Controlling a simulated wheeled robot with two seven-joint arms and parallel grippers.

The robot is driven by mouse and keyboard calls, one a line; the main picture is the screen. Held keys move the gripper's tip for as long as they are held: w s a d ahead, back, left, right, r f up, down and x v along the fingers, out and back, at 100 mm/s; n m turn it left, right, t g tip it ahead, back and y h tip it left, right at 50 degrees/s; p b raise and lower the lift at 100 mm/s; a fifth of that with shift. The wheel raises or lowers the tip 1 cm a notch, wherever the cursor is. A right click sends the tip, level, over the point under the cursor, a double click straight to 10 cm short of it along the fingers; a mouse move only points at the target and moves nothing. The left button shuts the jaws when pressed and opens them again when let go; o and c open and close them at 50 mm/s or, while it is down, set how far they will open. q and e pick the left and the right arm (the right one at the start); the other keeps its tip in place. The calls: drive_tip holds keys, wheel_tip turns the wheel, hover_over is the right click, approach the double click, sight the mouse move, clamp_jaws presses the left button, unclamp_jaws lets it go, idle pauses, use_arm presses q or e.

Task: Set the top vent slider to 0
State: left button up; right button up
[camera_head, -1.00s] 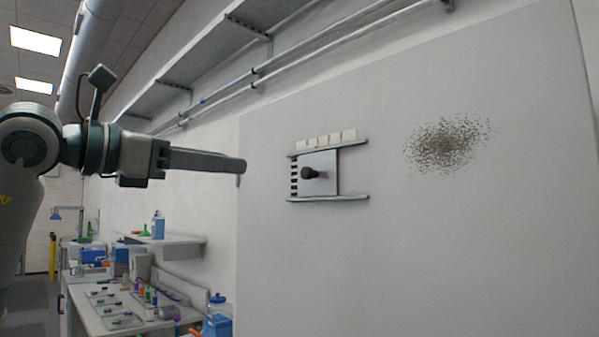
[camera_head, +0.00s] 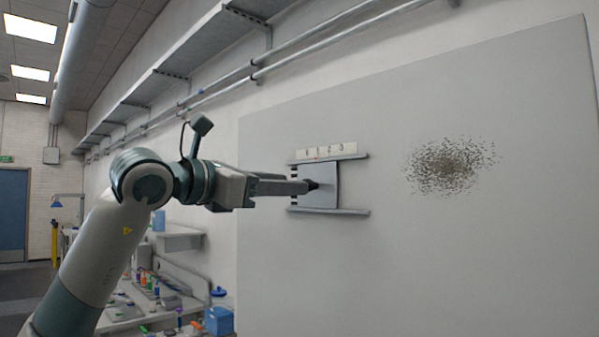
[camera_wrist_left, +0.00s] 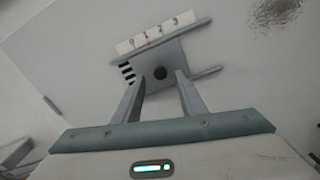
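The vent slider is a grey plate (camera_head: 328,197) with a dark knob (camera_wrist_left: 160,72), held between an upper and a lower rail on the wall panel. Dark vent slots (camera_wrist_left: 127,73) show at the plate's left side. A pale scale strip (camera_head: 325,152) marked 0 to 3 sits above the upper rail; a small red mark shows below it near the 1. My left gripper (camera_head: 312,185) is at the knob. In the left wrist view its fingers stand apart, one on each side of the knob, with no clear contact. My right gripper is not in view.
The large pale wall panel (camera_head: 450,255) carries a dark speckled patch (camera_head: 452,167) right of the vent. Pipes (camera_head: 330,40) and a shelf run along the wall above. A cluttered lab bench (camera_head: 150,315) stands at the lower left. The panel around the vent is clear.

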sight(311, 185)
use_arm(q)
drive_tip(key=p+x, duration=0.1)
drive_tip(key=x, duration=0.3)
drive_tip(key=shift+w+d+p, duration=0.15)
drive_tip(key=shift+w+p, duration=0.05)
drive_tip(key=shift+p, duration=0.1)
